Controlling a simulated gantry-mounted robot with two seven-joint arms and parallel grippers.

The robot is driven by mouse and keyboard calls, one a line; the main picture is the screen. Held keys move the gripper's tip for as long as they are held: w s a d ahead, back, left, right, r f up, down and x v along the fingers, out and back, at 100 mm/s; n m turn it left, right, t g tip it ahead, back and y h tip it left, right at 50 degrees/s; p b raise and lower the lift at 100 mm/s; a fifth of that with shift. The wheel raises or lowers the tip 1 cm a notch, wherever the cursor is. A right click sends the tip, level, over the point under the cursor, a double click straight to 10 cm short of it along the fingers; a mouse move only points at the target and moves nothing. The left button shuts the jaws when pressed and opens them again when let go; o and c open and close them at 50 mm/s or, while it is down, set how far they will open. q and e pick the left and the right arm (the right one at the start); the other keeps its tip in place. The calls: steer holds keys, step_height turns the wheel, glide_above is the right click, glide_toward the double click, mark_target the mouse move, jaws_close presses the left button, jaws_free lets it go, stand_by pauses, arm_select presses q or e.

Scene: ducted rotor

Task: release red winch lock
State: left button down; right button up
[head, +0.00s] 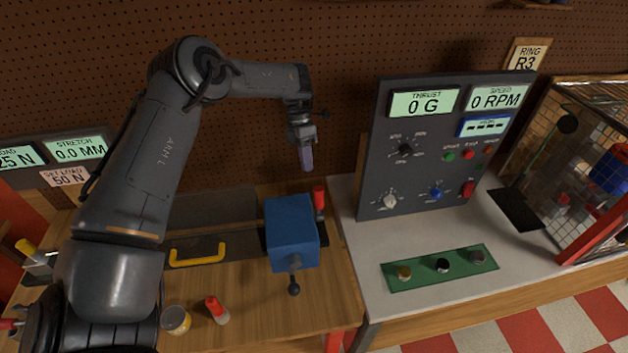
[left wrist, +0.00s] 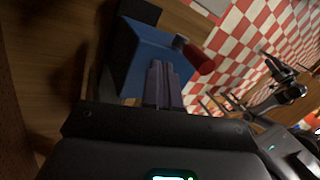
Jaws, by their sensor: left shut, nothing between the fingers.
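The blue winch box (head: 290,235) stands on the wooden bench, with a dark crank knob (head: 294,286) at its front. The red winch lock (head: 319,197) is an upright red handle at the box's back right corner. My left gripper (head: 307,165) is shut and empty, pointing down above and behind the red handle, apart from it. In the left wrist view, the shut fingers (left wrist: 160,85) show in front of the blue box (left wrist: 150,60). A red grip (left wrist: 199,58) shows beside the box there.
A yellow handle (head: 197,255), a small round tin (head: 176,320) and a red-topped piece (head: 216,309) are left of the winch. A grey control panel (head: 425,175) stands close on the right. A green strip with knobs (head: 440,268) lies before it, and a mesh cage (head: 545,150) stands beyond.

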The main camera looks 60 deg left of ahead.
mark_target(319, 202)
arm_select(q)
steer(key=d+f+p, duration=0.1)
steer(key=d+f, duration=0.2)
steer(key=d, duration=0.2)
steer(key=shift+s+d+p, duration=0.25)
steer(key=shift+s+p, duration=0.1)
